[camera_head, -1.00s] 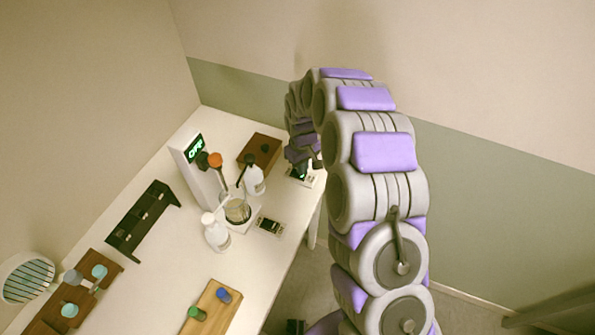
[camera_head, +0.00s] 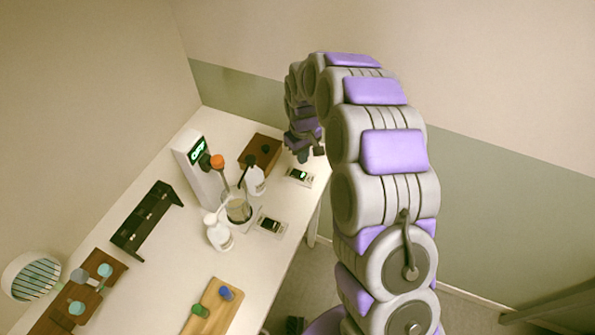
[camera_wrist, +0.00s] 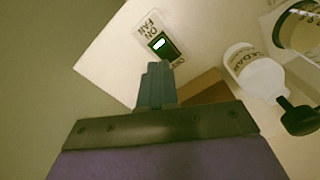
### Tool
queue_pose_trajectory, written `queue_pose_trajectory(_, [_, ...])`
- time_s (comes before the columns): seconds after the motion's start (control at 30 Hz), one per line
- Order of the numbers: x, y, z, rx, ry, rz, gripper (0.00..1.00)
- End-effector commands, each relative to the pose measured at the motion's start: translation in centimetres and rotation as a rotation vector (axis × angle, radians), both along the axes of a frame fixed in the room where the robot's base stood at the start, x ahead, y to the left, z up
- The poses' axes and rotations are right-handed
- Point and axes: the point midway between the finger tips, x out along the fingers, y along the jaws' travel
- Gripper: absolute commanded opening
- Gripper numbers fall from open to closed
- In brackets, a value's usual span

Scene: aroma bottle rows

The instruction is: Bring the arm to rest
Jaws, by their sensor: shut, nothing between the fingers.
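My arm arches over the right side of the table, with my gripper (camera_head: 304,157) at its far end. The gripper is shut and empty, its fingertips close together in the wrist view (camera_wrist: 156,68). It hangs above the table near the far right edge, just beyond a small switch plate (camera_head: 299,176) in the head view. In the wrist view the plate (camera_wrist: 158,38) lies ahead of the fingertips and bears the words ON and FAN. The gripper appears apart from it.
A second switch plate (camera_head: 271,225), white bottles (camera_head: 219,235), a glass beaker (camera_head: 238,208) and a device with a green display (camera_head: 194,160) stand left of the arm. A brown block (camera_head: 262,151) is near the gripper. A black rack (camera_head: 147,219) stands farther left.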

Motion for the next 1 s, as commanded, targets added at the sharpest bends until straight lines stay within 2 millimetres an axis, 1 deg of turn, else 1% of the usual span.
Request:
queue_pose_trajectory(0.37, [0.0, 0.0, 0.0, 0.001, -0.001, 0.000, 0.00])
queue_pose_trajectory(0.47, [-0.4, -0.3, 0.6, 0.003, 0.001, -0.008, 0.00])
queue_pose_trajectory(0.53, [-1.2, -0.7, 1.7, 0.006, 0.005, -0.021, 0.00])
queue_pose_trajectory(0.67, [-3.5, -2.2, 4.6, 0.015, 0.015, -0.066, 0.00])
queue_pose_trajectory(0.7, [-4.4, -2.8, 5.7, 0.016, 0.018, -0.081, 0.00])
queue_pose_trajectory(0.77, [-6.0, -3.7, 6.9, 0.016, 0.028, -0.106, 0.00])
queue_pose_trajectory(0.8, [-6.9, -4.3, 7.9, 0.017, 0.032, -0.123, 0.00])
queue_pose_trajectory(0.87, [-8.5, -5.2, 9.1, 0.016, 0.041, -0.149, 0.00])
queue_pose_trajectory(1.0, [-12.3, -7.1, 11.7, 0.010, 0.054, -0.210, 0.00])
